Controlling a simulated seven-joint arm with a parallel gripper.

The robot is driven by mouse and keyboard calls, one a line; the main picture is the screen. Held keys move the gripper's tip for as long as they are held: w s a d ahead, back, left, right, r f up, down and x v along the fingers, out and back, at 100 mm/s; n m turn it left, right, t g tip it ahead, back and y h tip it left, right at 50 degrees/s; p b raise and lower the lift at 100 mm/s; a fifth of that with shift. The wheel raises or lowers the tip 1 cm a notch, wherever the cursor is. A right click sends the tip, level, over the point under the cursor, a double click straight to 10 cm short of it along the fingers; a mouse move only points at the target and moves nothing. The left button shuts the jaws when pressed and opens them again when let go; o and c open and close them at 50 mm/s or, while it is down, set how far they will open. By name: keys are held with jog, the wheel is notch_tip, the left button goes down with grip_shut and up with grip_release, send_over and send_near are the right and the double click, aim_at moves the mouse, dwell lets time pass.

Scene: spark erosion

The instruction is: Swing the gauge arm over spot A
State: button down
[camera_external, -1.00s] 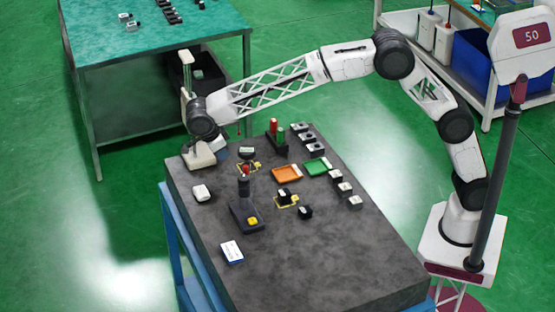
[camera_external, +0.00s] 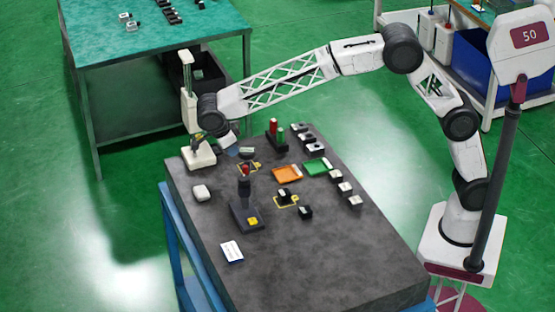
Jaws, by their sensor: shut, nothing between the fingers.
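A white stand with a tall column (camera_external: 188,95) and a white foot (camera_external: 199,157) is at the far left corner of the dark table; it looks like the gauge stand. My wrist covers part of it, and its arm is hard to make out. My gripper (camera_external: 232,149) points down just right of the foot, shut and empty; its fingertips are small and unclear. One yellow-marked spot (camera_external: 257,168) lies right of my gripper, and another (camera_external: 296,202) lies nearer the table's middle, around a small dark block. I cannot read which is A.
Orange (camera_external: 287,174) and green (camera_external: 317,167) trays, a red-and-green piece (camera_external: 274,130) and several small blocks are to the right. A white card (camera_external: 232,251) lies in front; the front right is clear.

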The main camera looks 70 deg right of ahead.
aim_at(244, 151)
jog(key=shift+s+d, duration=0.4)
jog(key=shift+s, duration=0.05)
jog(key=shift+s+d, duration=0.3)
jog(key=shift+s, duration=0.2)
jog(key=shift+s+d, duration=0.25)
jog(key=shift+s, duration=0.2)
jog(key=s, duration=1.1)
jog(key=shift+s, duration=0.25)
jog(key=shift+w, duration=0.1)
